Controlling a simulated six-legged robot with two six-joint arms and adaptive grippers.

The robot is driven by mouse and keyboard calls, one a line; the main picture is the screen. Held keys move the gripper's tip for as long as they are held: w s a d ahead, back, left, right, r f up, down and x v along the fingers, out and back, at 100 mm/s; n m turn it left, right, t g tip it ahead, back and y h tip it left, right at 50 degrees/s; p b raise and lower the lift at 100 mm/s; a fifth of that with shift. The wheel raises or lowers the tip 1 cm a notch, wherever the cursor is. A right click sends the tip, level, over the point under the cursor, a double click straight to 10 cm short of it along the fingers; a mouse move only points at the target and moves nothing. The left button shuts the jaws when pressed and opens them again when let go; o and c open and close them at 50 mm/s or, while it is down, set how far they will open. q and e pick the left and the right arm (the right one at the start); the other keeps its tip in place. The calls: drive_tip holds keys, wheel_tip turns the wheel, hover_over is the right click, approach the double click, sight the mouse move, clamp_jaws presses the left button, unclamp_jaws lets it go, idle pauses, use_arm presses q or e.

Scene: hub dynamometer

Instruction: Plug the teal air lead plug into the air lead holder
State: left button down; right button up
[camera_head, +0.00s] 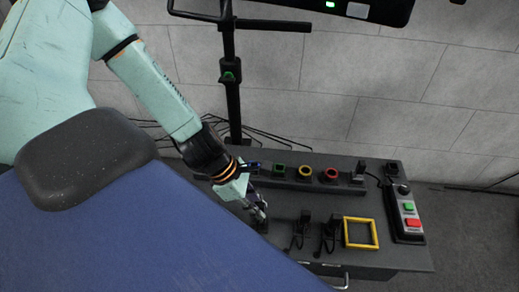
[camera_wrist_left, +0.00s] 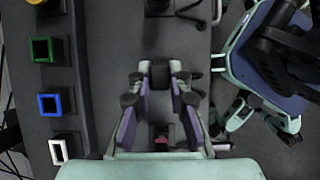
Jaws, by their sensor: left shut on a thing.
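My left gripper (camera_head: 258,212) reaches down over the left part of the dark console. In the left wrist view its two fingers (camera_wrist_left: 160,80) are closed on a dark block (camera_wrist_left: 159,74). No teal shows on this block, so I cannot tell from colour whether it is the teal air lead plug. Below the block, between the fingers, a small dark socket-like part with a reddish inside (camera_wrist_left: 163,134) shows on the console. I cannot tell which fixture is the air lead holder. My right gripper is in neither view.
A raised strip carries green (camera_head: 280,170), yellow (camera_head: 305,172) and red (camera_head: 330,174) square sockets; blue (camera_wrist_left: 49,103) and white (camera_wrist_left: 62,149) ones show in the left wrist view. Black cabled parts (camera_head: 329,232), a yellow frame (camera_head: 360,233) and a button box (camera_head: 408,218) stand to the right.

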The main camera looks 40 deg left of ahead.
use_arm(q)
drive_tip(key=shift+f+b, duration=0.65)
drive_tip(key=shift+f, duration=0.05)
drive_tip(key=shift+r, duration=0.15)
drive_tip(key=shift+r+p, duration=1.4)
drive_tip(key=shift+p, duration=0.15)
drive_tip(key=shift+f+b, duration=1.55)
drive_tip(key=c, duration=1.2)
unclamp_jaws()
drive_tip(key=shift+r, duration=0.1)
